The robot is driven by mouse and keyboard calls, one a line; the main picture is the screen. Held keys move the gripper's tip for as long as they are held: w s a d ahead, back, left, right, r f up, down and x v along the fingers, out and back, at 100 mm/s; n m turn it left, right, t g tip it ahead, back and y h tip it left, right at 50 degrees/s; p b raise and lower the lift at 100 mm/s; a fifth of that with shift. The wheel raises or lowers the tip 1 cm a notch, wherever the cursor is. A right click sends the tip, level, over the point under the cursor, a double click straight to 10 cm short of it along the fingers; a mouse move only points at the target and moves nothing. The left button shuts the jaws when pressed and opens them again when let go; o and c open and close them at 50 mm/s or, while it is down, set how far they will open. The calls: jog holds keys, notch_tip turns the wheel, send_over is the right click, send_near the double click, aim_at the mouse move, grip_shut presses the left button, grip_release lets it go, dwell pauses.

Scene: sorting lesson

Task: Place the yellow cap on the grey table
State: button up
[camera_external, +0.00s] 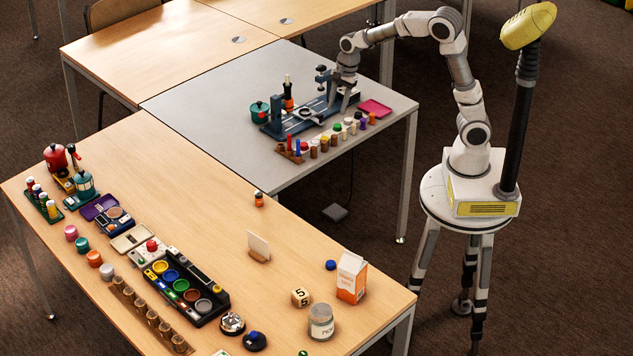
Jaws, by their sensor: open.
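The grey table (215,100) stands in the middle, between the wooden tables. My gripper (343,108) is open and low over the right end of a dark blue bench device (292,121) on the grey table. I cannot make out anything between its fingers. A row of small bottles (324,143) with caps in several colours stands in front of the device. I cannot tell surely which cap is the yellow one. A round yellow piece (160,267) sits in a black tray (203,312) on the front wooden table.
A magenta tray (375,108) lies right of my gripper. A teal pot (259,112) and an orange-black bottle (288,97) stand by the device. The grey table's left part is bare. The front wooden table (200,180) holds many items, including a milk carton (351,279).

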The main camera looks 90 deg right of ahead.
jog(key=s+a+r+n+t, duration=0.1)
jog(key=s+a+r+n, duration=0.3)
jog(key=s+a+n, duration=0.4)
jog(key=s+a+r+n+t, duration=0.2)
jog(key=s+a+r+n, duration=0.3)
jog(key=s+a+n, duration=0.4)
jog(key=s+n, duration=0.2)
jog(key=n, duration=0.5)
jog(key=shift+s+r, duration=0.15)
jog(key=shift+r, duration=0.1)
jog(key=shift+a, duration=0.1)
notch_tip(320, 180, up, 8)
jog(key=p, duration=0.8)
jog(key=shift+r+p, duration=0.25)
jog(key=shift+p, duration=0.05)
